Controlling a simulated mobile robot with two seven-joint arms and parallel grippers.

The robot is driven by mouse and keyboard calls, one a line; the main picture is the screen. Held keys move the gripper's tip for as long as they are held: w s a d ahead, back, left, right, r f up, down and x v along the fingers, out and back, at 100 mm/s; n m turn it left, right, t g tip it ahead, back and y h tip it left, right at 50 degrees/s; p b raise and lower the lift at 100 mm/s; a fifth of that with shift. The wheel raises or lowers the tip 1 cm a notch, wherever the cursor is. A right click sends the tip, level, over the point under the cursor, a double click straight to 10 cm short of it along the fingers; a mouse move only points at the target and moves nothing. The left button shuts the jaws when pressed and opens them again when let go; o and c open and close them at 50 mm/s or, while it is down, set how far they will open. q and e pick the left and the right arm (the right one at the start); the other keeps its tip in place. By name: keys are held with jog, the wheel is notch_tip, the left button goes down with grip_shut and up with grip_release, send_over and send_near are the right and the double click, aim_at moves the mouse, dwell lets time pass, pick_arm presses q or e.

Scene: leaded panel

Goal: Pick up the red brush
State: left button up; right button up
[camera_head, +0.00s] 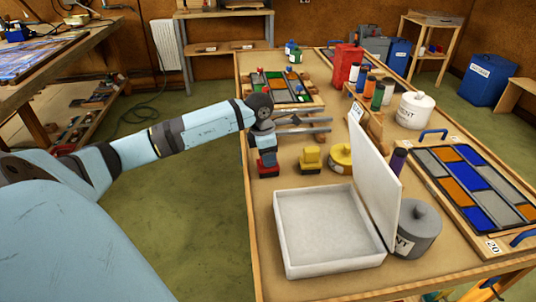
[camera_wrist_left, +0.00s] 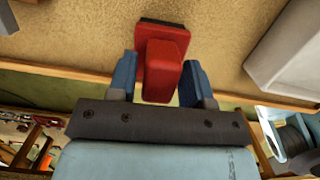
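The red brush (camera_head: 267,168) stands on the table near its left edge, with a dark base and a red block handle. In the left wrist view the brush (camera_wrist_left: 162,52) lies between the two blue fingers of my left gripper (camera_wrist_left: 159,72). The fingers are open, one on each side of the handle, with a narrow gap on both sides. In the head view my left gripper (camera_head: 266,147) is directly above the brush and hides its top. My right gripper is not in view.
A yellow brush (camera_head: 310,158) and a yellow round tin (camera_head: 341,157) stand to the right. A white open box (camera_head: 284,243) with its lid raised is in front. Metal bars (camera_head: 303,131) and a leaded panel (camera_head: 284,91) lie behind. Grey cement pot (camera_head: 418,232) stands right of the box.

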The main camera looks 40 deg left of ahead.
pick_arm(q)
jog(key=c, duration=0.7)
jog(key=shift+r, duration=0.15)
notch_tip(320, 180, up, 20)
jog(key=shift+p, duration=0.4)
jog(key=o, duration=0.5)
jog(key=shift+c, duration=0.2)
jog(key=c, duration=0.3)
